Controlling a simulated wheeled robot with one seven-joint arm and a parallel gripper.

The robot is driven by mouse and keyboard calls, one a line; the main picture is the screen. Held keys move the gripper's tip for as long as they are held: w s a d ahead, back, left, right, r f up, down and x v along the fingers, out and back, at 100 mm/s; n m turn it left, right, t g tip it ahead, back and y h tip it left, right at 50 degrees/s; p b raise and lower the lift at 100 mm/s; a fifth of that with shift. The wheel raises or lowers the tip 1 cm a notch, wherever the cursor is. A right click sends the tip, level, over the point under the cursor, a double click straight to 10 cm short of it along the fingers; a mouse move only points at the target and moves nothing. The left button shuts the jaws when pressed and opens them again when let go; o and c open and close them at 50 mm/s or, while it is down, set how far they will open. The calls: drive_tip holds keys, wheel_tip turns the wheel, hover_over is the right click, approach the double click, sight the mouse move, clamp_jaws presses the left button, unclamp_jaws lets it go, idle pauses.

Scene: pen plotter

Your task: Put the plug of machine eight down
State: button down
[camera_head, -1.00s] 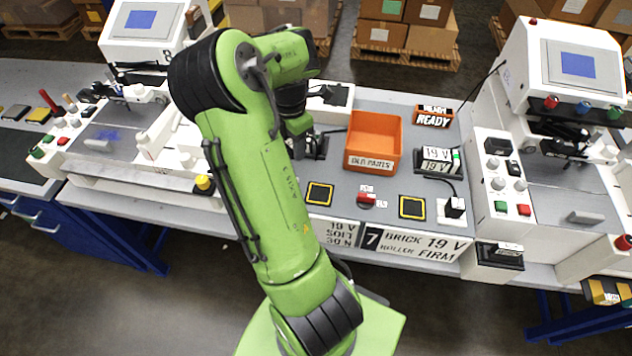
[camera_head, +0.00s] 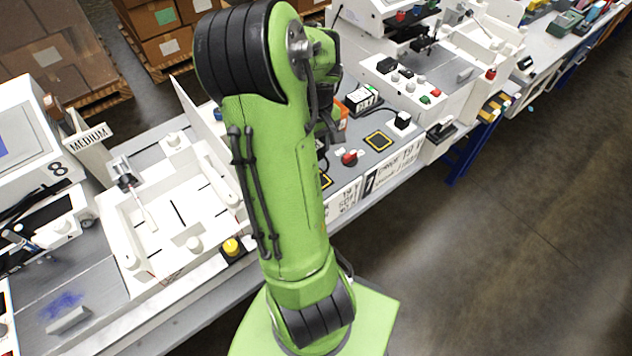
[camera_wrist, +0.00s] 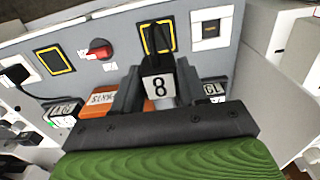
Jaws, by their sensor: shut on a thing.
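In the wrist view my gripper (camera_wrist: 158,84) is shut on the black plug with a white label reading 8 (camera_wrist: 160,87). The plug is in front of a grey panel, and a black cord shows behind it. A yellow-framed black square (camera_wrist: 148,38) lies beyond the plug, partly covered by it; whether they touch I cannot tell. A second yellow-framed square (camera_wrist: 53,61) is to the left. A white-framed socket (camera_wrist: 211,30) is to the right. In the head view my arm hides the gripper and plug. Machine eight (camera_head: 30,135) stands at the left.
A red switch (camera_wrist: 99,49) sits between the yellow-framed squares. Another black plug (camera_wrist: 16,75) is at the far left. In the head view, a white tray (camera_head: 113,225) and yellow button (camera_head: 231,247) are left of my arm.

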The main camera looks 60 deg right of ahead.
drive_tip(key=f+b, duration=0.1)
drive_tip(key=f, duration=0.8)
drive_tip(key=shift+d+f, duration=0.2)
drive_tip(key=shift+f, duration=0.1)
drive_tip(key=shift+f+b, duration=0.15)
drive_tip(key=shift+b, duration=0.2)
drive_tip(key=c, duration=0.6)
unclamp_jaws()
